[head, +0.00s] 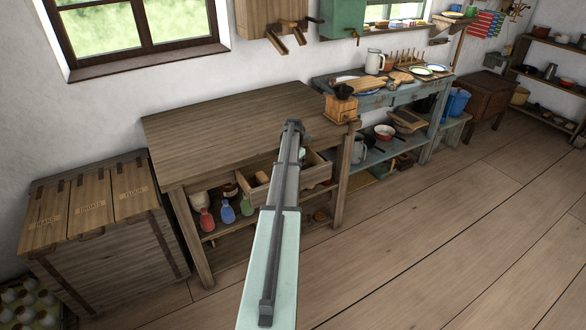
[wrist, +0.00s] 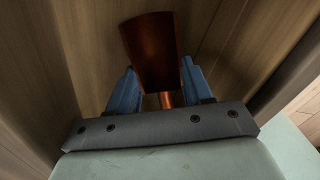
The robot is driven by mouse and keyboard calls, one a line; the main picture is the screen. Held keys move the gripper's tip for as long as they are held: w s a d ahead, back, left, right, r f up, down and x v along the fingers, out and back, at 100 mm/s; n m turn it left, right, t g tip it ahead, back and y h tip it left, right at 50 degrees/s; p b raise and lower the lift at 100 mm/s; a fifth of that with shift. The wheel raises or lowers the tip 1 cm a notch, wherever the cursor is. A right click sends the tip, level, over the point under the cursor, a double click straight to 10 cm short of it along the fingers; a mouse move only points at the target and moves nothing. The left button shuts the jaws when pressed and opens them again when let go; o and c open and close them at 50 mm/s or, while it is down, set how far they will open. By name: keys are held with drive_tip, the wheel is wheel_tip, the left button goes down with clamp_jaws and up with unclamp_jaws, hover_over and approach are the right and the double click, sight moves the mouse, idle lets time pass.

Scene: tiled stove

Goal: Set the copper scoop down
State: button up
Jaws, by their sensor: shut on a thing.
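In the wrist view, the copper scoop (wrist: 152,52) sits between the two blue fingers of my gripper (wrist: 158,82). The fingers are shut on its narrow handle, and its broad, dark copper bowl points away from me. Brown wood lies behind the scoop, and I cannot tell whether the scoop touches it. In the head view, my arm reaches toward the wooden table (head: 225,118) and its open drawer (head: 318,170). My arm hides the gripper's fingers and the scoop there.
A wooden box with handles (head: 341,107) stands on the table's right corner; the tabletop's left is bare. Colored bottles (head: 227,213) stand on the shelf below. A labelled chest (head: 105,220) is at left, and a blue-grey bench (head: 395,95) with dishes is at right.

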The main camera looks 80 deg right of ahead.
drive_tip(key=shift+f, duration=0.15)
drive_tip(key=o, duration=1.1)
wheel_tip(320, 180, up, 12)
drive_tip(key=shift+r, duration=0.2)
